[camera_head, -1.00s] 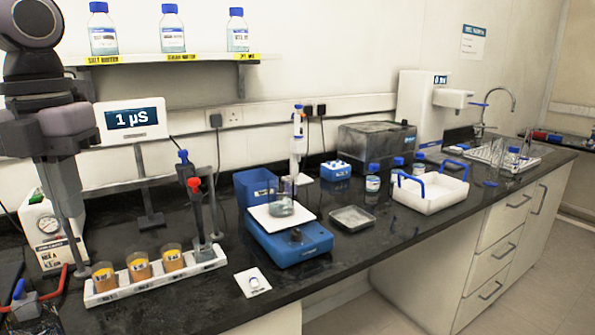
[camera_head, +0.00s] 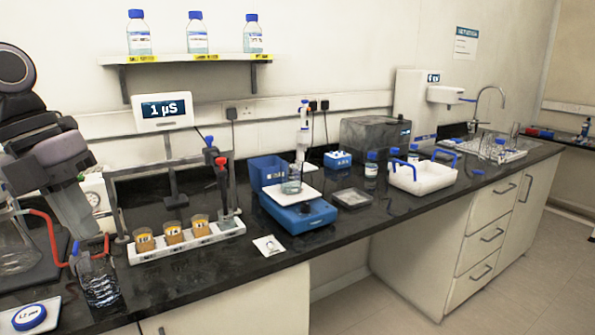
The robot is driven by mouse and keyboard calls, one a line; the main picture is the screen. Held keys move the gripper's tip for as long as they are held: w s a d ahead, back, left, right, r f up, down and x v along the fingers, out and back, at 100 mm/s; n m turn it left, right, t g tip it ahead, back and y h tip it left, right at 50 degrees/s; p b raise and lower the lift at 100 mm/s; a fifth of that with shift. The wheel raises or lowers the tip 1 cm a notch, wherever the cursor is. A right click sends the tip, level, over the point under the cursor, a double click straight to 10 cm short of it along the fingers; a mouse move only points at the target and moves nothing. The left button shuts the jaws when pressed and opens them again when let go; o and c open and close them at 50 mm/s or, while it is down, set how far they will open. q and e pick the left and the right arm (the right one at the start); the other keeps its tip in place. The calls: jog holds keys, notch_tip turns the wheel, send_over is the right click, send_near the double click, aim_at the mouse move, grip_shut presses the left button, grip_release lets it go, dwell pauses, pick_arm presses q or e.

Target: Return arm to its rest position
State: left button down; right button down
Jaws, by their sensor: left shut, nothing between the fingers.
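My left arm comes in at the left edge. Its gripper (camera_head: 80,222) points down and tilts to the right, shut and empty. My right gripper is not in view.
A white rack (camera_head: 190,243) with several amber cups stands right of the gripper. A conductivity display (camera_head: 163,112) stands behind the rack.

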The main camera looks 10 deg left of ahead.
pick_arm(q)
notch_tip(320, 180, down, 29)
jog(key=a+n+t+h, duration=0.2)
jog(key=n+t+h, duration=0.3)
jog(key=n+t, duration=1.1)
jog(key=s+d+f+n+g+y, duration=0.3)
jog(key=s+d+f+n, duration=0.2)
jog(key=d+f+n, duration=0.2)
jog(key=s+d+f+n+g+y, duration=0.3)
jog(key=s+d+f+n, duration=0.3)
jog(key=d+f+n, duration=0.2)
notch_tip(320, 180, down, 2)
jog(key=shift+d+f, duration=0.1)
jog(key=shift+d, duration=0.6)
